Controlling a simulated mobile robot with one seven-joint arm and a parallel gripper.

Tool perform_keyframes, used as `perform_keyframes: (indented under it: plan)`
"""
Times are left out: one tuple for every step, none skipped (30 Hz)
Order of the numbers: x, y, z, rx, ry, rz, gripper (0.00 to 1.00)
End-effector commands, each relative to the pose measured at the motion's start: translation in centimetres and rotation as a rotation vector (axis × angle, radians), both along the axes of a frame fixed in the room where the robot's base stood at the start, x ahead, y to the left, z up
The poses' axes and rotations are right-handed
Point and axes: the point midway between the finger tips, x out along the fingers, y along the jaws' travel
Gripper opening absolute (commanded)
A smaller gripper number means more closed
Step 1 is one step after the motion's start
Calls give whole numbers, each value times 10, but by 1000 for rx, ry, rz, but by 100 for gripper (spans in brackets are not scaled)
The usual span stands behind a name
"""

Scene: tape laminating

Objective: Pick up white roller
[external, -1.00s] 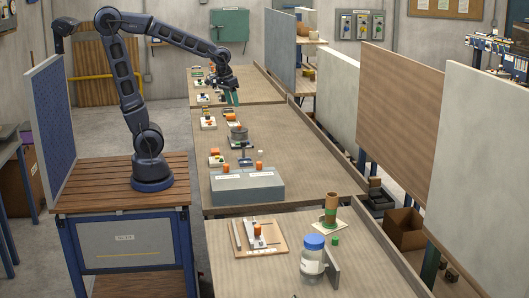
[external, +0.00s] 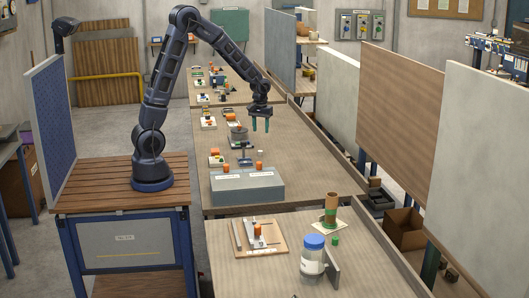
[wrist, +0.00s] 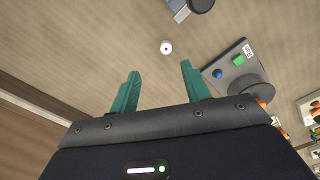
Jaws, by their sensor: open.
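The white roller (wrist: 166,47) shows in the wrist view as a small white disc with a dark centre on the brown work surface, just beyond and between my fingertips. In the external view it appears as a tiny white piece (external: 261,154) on the table, right of the small stand. My gripper (external: 261,128) points down above the table, higher than the roller and apart from it. In the wrist view its two green fingers (wrist: 160,72) are spread with nothing between them.
A dark panel (wrist: 222,72) with blue and green parts lies right of the fingers. A small stand (external: 243,150) and a grey box (external: 247,188) are near the roller. A raised edge (external: 308,138) runs along the table's right side. Bare table surrounds the roller.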

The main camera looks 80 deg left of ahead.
Motion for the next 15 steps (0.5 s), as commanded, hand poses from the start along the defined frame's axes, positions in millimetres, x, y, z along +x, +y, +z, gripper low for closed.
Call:
perform_keyframes:
  plan:
    - [2,4,-6,-1,6,13,47]
    - [3,5,-8,-2,7,19,47]
    - [4,7,-11,-1,9,25,47]
    - [5,8,-13,-2,10,28,47]
    - [5,8,-15,-2,12,31,47]
    - [5,9,-19,-2,13,33,47]
    - [5,9,-22,-3,14,33,47]
    - [5,9,-25,-3,15,33,47]
    - [4,9,-31,-3,15,33,47]
    - [4,9,-36,-4,15,33,47]
    - [4,9,-41,-3,16,33,47]
    - [4,9,-46,-3,15,33,47]
    - [4,9,-50,-3,15,32,47]
    - [4,9,-54,-4,15,32,47]
    - [4,9,-59,-3,15,32,47]
